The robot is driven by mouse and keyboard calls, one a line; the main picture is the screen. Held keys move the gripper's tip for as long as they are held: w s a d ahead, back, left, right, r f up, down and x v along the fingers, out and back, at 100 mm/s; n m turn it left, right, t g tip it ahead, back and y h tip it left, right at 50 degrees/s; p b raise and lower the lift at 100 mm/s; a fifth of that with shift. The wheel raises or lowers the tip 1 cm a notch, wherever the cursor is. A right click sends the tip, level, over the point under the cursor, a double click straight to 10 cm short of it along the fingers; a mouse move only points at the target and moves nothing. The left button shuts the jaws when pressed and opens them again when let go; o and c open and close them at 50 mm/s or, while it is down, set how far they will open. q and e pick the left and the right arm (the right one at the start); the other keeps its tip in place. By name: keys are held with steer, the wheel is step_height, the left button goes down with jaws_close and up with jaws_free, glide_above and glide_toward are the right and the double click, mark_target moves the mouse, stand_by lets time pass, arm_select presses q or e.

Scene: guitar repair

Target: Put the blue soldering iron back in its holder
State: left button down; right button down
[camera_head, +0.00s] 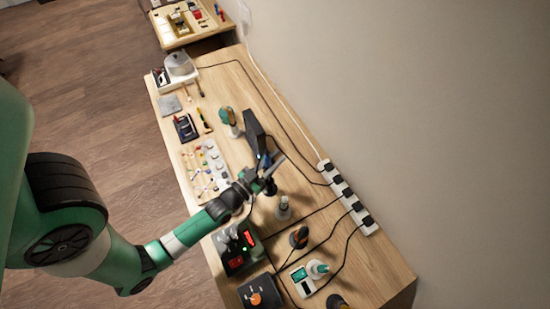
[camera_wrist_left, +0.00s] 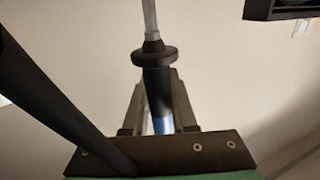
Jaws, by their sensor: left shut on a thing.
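My left gripper (camera_head: 265,178) is above the workbench (camera_head: 380,265), beside the tilted black panel. It is shut on the blue soldering iron (camera_head: 264,161), of which only a little blue shows in the head view. In the left wrist view the iron (camera_wrist_left: 157,95) stands between the fingers, with a dark grip, a round collar, a pale metal shaft pointing up the picture and blue low between the fingers. A small pale stand (camera_head: 283,208) is just below the gripper in the head view. I cannot tell whether it is the iron's holder. My right gripper is not in view.
A black panel (camera_head: 254,132) stands close to the gripper. A station with a red display (camera_head: 238,247), an orange-and-black stand (camera_head: 299,237) and a white station with a teal iron (camera_head: 303,281) are nearby. A power strip (camera_head: 347,197) with cables runs along the wall.

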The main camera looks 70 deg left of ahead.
arm_select(q)
steer(key=shift+f+b, duration=1.05)
steer(key=shift+f, duration=0.4)
steer(key=shift+f+b, duration=1.25)
steer(key=shift+f, duration=0.15)
steer(key=shift+f+b, duration=0.7)
steer(key=shift+b, duration=0.05)
steer(key=c, duration=0.6)
jaws_free()
steer(key=shift+c, duration=0.2)
steer(key=shift+o, duration=0.3)
